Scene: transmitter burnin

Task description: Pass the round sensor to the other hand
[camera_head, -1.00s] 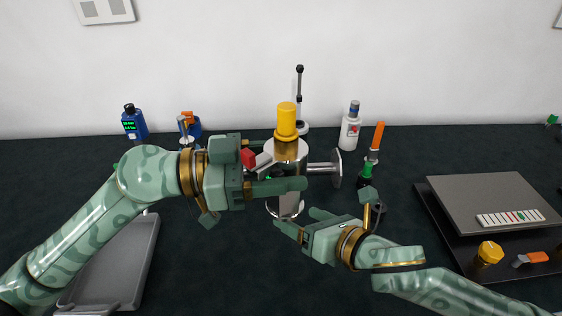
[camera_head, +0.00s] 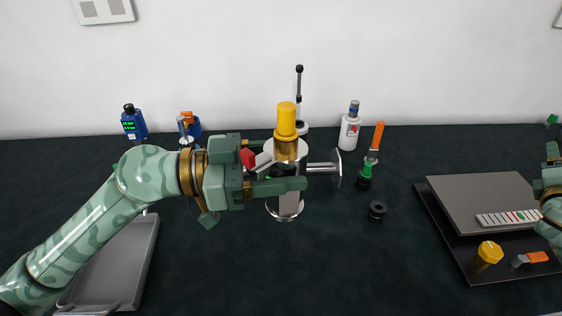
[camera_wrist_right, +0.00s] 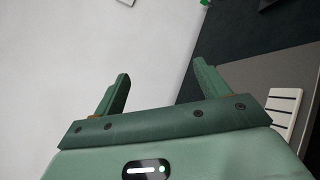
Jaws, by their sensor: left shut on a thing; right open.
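My left gripper (camera_head: 284,165) is shut at a shiny round metal body (camera_head: 270,152) in the middle of the head view. Its near finger crosses in front and its far finger is mostly hidden behind. I cannot tell whether this body is the round sensor or part of the metal stand around it. A yellow cap (camera_head: 286,118) tops the metal assembly, and a flange (camera_head: 337,168) sticks out to its right. My right gripper (camera_head: 552,152) is partly in view at the right edge, far from the left one. The right wrist view shows it (camera_wrist_right: 162,75) open and empty.
A small black round part (camera_head: 377,210) lies on the dark table, right of the metal assembly. A green-and-orange tool (camera_head: 368,168) and a white bottle (camera_head: 349,133) stand behind it. A grey tray (camera_head: 135,245) is front left; a grey plate (camera_head: 480,195) is right. The front middle is clear.

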